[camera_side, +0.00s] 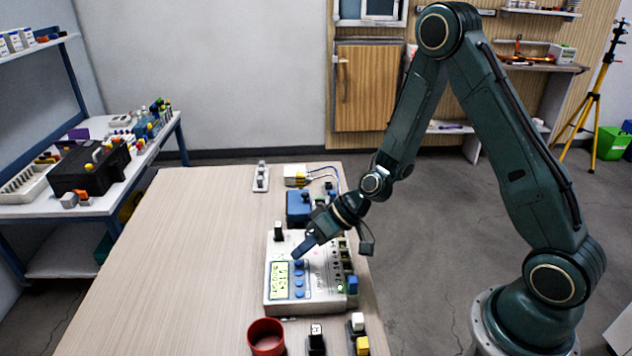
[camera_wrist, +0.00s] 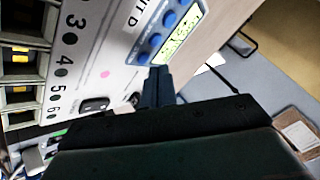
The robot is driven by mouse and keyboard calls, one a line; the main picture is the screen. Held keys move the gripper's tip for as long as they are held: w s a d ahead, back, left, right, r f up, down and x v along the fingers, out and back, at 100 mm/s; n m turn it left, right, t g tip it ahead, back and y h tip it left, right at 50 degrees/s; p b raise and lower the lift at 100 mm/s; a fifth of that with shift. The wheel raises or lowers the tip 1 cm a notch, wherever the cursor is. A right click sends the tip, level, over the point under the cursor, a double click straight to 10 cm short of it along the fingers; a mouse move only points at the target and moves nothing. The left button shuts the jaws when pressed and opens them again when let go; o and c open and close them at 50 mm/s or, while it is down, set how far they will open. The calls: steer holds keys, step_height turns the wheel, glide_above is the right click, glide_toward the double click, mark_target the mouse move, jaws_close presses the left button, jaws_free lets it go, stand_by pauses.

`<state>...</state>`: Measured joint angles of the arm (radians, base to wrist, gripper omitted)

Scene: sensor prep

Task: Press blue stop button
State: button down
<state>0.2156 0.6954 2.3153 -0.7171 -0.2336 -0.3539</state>
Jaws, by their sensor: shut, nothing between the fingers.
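A white unit (camera_side: 280,248) stands on the table with a lit green display (camera_side: 279,281). A column of blue buttons (camera_side: 299,281) sits right of the display; the blue buttons also show in the wrist view (camera_wrist: 155,38). No label readable in either view tells me which one is the stop button. My gripper (camera_side: 299,254) is shut and empty, angled down over the unit with its tips close to the farthest blue button. In the wrist view, the closed fingers (camera_wrist: 158,72) lie beside the nearest blue button (camera_wrist: 144,57). I cannot tell whether they touch.
A blue box (camera_side: 298,206) stands behind the unit. A red round container (camera_side: 266,337) and several small switch blocks (camera_side: 316,338) are in front. Numbered slots (camera_wrist: 22,54) line the unit's side. The table's left half (camera_side: 180,260) is clear.

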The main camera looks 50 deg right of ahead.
mark_target(304, 264)
steer(key=shift+f, duration=0.8)
stand_by(0.9)
steer(key=shift+r, duration=0.8)
stand_by(0.4)
steer(key=shift+r, duration=2.5)
